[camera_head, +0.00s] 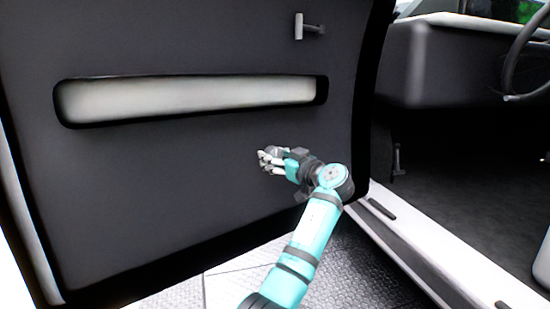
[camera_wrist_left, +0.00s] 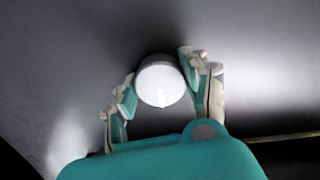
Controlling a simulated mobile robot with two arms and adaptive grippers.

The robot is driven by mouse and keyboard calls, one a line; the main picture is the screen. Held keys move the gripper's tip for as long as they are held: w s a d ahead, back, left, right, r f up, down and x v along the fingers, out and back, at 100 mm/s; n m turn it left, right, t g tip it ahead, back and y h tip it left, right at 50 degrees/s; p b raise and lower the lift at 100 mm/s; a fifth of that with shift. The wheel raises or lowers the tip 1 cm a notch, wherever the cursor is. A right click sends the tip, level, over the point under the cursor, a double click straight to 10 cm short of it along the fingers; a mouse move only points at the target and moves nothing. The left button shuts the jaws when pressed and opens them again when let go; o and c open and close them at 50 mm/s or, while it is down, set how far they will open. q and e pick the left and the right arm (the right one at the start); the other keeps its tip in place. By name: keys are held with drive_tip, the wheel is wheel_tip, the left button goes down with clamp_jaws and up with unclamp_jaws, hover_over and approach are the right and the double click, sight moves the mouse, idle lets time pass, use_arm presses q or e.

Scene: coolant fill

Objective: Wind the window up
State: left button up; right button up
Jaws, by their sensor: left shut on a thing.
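The open car door's dark inner panel (camera_head: 180,185) fills the left of the head view. My left gripper (camera_head: 265,160) is at the panel's lower right, below the pale strip. In the left wrist view, a round white knob (camera_wrist_left: 160,82) with a bright mark near its lower edge sits between the fingers of my left gripper (camera_wrist_left: 158,68), which is shut on it. The fingers largely hide the knob in the head view, and no crank arm can be made out. The window glass is not in view. My right gripper is not in view.
A long pale recessed strip (camera_head: 190,98) crosses the door above my gripper. A small white handle (camera_head: 299,26) sticks out near the top. At right are the door sill (camera_head: 420,255), the dark cabin floor and the steering wheel (camera_head: 520,65).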

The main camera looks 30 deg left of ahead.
use_arm(q)
drive_tip(key=o, duration=1.2)
drive_tip(key=shift+d, duration=0.1)
drive_tip(key=v, duration=1.1)
drive_tip(key=shift+s+d, duration=0.1)
drive_tip(key=shift+d, duration=0.3)
